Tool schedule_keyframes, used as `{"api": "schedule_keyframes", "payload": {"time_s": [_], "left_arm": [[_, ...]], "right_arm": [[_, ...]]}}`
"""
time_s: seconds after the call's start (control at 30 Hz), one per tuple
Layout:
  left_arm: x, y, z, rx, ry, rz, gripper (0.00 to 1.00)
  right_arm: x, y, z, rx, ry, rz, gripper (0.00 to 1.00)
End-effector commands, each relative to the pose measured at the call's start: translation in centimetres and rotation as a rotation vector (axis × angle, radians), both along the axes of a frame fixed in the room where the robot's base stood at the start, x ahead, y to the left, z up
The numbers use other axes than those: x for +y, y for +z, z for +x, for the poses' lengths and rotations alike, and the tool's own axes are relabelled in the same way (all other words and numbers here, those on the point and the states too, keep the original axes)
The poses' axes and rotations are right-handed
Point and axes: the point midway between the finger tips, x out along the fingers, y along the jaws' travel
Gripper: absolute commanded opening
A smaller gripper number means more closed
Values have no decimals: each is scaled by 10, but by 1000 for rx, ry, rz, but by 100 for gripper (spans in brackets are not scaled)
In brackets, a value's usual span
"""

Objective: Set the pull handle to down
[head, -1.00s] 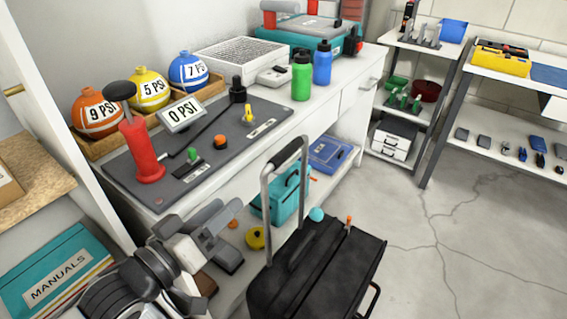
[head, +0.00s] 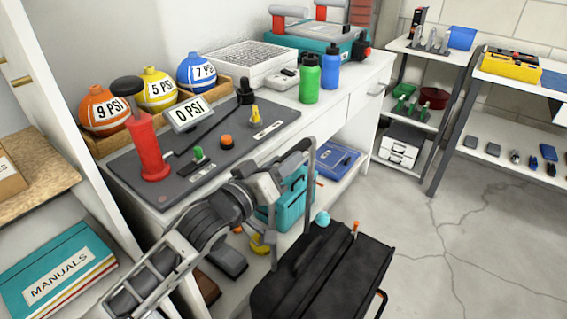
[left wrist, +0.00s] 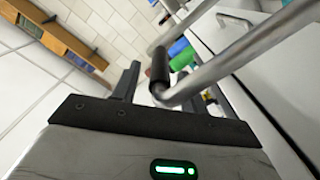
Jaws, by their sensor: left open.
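The black suitcase (head: 325,270) stands on the floor at the bottom middle of the head view. Its pull handle (head: 311,185) is extended up, with metal posts and a dark grip at the top. My left gripper (head: 284,168) is at the top of the handle, beside the grip, and partly covers it. In the left wrist view, the dark grip (left wrist: 160,68) and the metal bars show just ahead of my left gripper (left wrist: 168,88). One finger stands left of the grip; the other is mostly hidden by the bar. The jaws are open. I cannot tell whether they touch the handle. My right gripper is not visible.
A white bench (head: 345,115) with a grey control panel (head: 225,150) and a red pump (head: 150,150) stands behind my left arm. A teal box (head: 285,203) sits on the shelf under it. Open cracked floor (head: 450,250) lies to the right.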

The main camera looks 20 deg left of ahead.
Motion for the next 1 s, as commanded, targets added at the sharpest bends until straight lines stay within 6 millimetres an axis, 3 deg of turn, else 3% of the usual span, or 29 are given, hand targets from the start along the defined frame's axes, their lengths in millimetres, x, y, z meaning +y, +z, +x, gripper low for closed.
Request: {"api": "schedule_keyframes", "payload": {"time_s": [0.4, 0.57, 0.83, 1.0], "left_arm": [[-4, 0, 8, 1, -1, 0, 43], [-4, 0, 8, 1, -1, -1, 0], [-4, -10, 7, 3, -2, -5, 0], [-5, -43, 7, 11, -1, -7, 0]], "right_arm": [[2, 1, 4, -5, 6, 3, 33], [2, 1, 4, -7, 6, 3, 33], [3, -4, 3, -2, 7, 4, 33], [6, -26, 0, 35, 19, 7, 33]]}}
